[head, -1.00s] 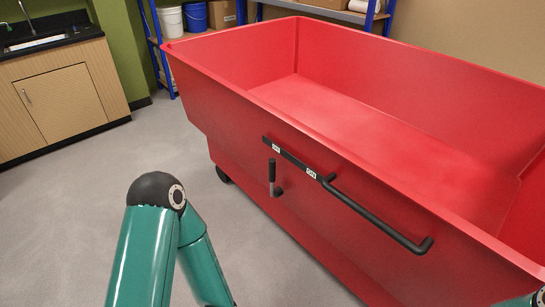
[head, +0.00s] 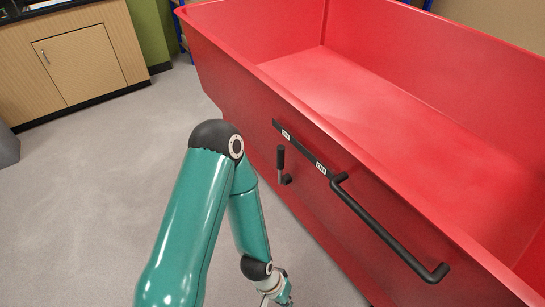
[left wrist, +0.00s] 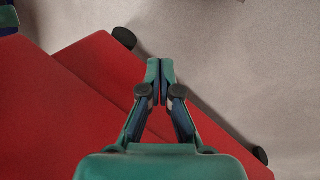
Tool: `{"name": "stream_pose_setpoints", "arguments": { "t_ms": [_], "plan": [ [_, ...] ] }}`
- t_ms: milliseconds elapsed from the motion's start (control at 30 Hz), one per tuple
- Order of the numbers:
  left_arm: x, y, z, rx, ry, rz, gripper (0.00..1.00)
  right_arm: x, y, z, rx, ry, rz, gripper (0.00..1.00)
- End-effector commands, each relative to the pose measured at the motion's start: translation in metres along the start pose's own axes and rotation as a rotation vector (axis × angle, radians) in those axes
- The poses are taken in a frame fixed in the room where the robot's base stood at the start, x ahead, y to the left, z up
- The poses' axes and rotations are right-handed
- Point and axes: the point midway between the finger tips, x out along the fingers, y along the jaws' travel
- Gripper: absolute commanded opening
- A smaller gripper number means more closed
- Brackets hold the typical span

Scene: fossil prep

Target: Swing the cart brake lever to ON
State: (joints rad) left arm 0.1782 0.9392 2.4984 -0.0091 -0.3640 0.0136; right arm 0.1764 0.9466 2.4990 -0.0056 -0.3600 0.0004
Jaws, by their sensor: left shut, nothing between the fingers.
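The red cart (head: 235,85) fills the right of the head view. Its brake lever (head: 281,160) is a short black handle on the near side wall. It stands roughly upright from a grey pivot, its tip just below the left small white label (head: 286,135). A second white label (head: 321,168) sits to the right; I cannot read either surely. My left gripper (head: 283,298) is low at the bottom of the head view, below the lever and apart from it. In the left wrist view the gripper (left wrist: 160,78) is shut and empty; the lever does not show there. My right gripper is out of view.
A black push handle (head: 390,235) juts from the cart side, right of the lever. A wooden cabinet (head: 80,65) stands at the back left. The grey floor (head: 90,190) beside the cart is clear. Dark wheels (left wrist: 124,38) show under the cart.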

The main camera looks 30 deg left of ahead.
Motion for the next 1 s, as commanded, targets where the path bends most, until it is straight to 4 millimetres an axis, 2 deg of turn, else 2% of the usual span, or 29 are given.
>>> {"name": "stream_pose_setpoints", "arguments": {
  "t_ms": [167,267,300,433,500,600,700,833,1000],
  "plan": [
    [0.020,-0.010,-0.043,-0.106,0.129,0.017,0.00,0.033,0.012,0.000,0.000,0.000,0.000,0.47],
    [0.028,-0.026,-0.089,-0.223,0.266,0.048,0.00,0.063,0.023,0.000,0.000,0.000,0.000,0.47],
    [0.028,-0.035,-0.110,-0.280,0.332,0.067,0.00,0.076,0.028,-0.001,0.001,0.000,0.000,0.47],
    [0.017,-0.067,-0.180,-0.468,0.560,0.160,0.00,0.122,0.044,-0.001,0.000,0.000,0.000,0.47],
    [0.003,-0.085,-0.214,-0.564,0.681,0.228,0.00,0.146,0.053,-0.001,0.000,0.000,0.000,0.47],
    [-0.025,-0.112,-0.254,-0.685,0.848,0.346,0.00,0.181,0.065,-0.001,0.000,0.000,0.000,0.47],
    [-0.060,-0.138,-0.285,-0.784,1.005,0.490,0.00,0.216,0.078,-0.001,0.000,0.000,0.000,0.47],
    [-0.110,-0.165,-0.305,-0.867,1.163,0.684,0.00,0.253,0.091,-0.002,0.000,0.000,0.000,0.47],
    [-0.160,-0.183,-0.309,-0.906,1.274,0.878,0.00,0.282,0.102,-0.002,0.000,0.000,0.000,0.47]
  ]
}}
